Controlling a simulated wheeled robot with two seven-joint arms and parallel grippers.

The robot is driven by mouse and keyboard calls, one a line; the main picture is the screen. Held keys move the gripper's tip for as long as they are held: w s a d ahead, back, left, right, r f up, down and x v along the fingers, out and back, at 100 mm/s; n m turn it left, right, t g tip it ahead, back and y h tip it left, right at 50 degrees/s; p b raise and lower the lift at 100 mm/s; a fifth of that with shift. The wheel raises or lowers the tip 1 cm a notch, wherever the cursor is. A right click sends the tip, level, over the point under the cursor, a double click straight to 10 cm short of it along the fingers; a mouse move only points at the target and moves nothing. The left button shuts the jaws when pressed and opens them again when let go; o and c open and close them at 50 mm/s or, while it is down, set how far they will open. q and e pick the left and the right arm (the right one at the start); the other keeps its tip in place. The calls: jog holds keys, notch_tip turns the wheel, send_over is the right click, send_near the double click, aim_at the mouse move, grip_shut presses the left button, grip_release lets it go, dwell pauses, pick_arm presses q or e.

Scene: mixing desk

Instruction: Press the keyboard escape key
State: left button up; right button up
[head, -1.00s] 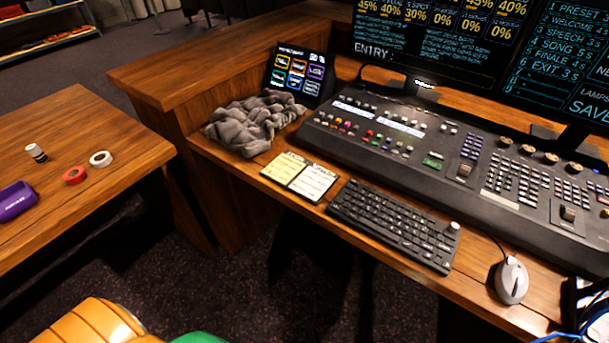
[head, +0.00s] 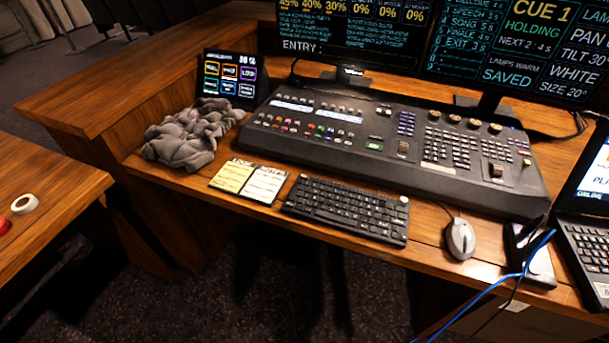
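The black keyboard (head: 345,209) lies near the front edge of the wooden desk, in front of the mixing console. It has a pale knob at its far right corner. Its escape key, likely at the far left corner, is too small to make out. Neither of my grippers shows in the head view.
The mixing console (head: 390,145) stands behind the keyboard. Sticky notes (head: 249,180) lie left of it, with a grey cloth (head: 190,135) and tablet (head: 230,77) beyond. A mouse (head: 460,239), black box (head: 530,255), blue cable (head: 487,291) and laptop (head: 585,240) are to the right.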

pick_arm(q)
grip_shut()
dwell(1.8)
